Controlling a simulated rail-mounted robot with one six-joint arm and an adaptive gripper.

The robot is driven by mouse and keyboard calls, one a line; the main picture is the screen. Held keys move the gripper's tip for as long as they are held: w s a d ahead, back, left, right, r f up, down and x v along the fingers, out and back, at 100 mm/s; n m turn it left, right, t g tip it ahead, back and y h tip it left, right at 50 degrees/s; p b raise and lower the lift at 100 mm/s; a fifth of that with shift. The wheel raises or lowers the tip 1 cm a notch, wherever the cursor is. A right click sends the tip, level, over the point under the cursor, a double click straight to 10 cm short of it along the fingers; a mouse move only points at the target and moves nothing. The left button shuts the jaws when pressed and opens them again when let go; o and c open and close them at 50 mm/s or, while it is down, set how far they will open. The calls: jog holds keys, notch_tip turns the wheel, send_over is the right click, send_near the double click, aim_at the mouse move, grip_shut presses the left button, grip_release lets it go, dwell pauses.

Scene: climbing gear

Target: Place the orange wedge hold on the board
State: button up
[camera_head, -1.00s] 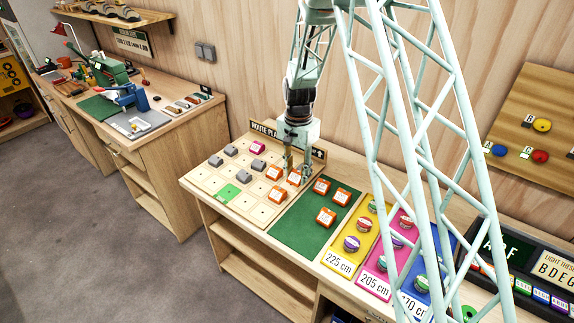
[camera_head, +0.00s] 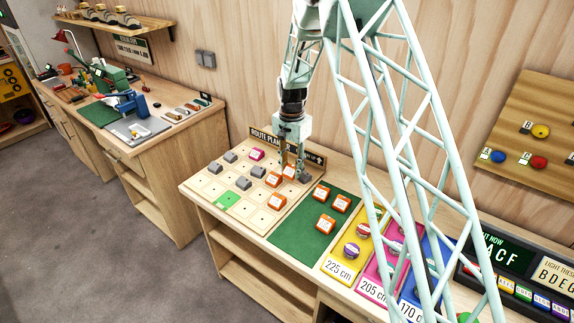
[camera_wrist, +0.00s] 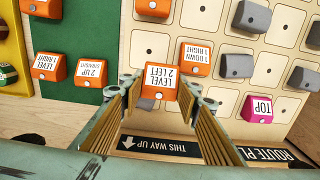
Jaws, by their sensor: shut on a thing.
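My gripper (camera_head: 293,171) is at the far right part of the board, with its fingers pointing down. It is shut on an orange wedge hold (camera_wrist: 158,79) marked "LEVEL 2 LEFT", seen between the fingertips in the wrist view. The board (camera_head: 203,185) is a pale wooden grid with a small hole in each cell. Other orange holds sit on it, one marked "1 DOWN 1 RIGHT" (camera_wrist: 199,53) close by. I cannot tell whether the gripped hold touches the board; its underside is hidden.
Several grey holds (camera_head: 243,183) and a pink "TOP" hold (camera_head: 256,154) stand on the board. One cell is green (camera_head: 228,199). A green mat (camera_head: 300,235) to the right carries more orange holds (camera_head: 325,223). The "ROUTE PLANNER" sign (camera_head: 267,139) stands behind the board.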

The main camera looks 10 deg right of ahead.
aim_at(287, 165)
jog(key=w, duration=0.7)
jog(key=shift+w+f, duration=0.1)
jog(key=shift+f, duration=0.25)
jog(key=shift+w, duration=0.25)
jog(key=shift+f, duration=1.75)
jog(key=shift+f, duration=0.15)
jog(key=o, duration=0.4)
jog(key=shift+o, duration=0.8)
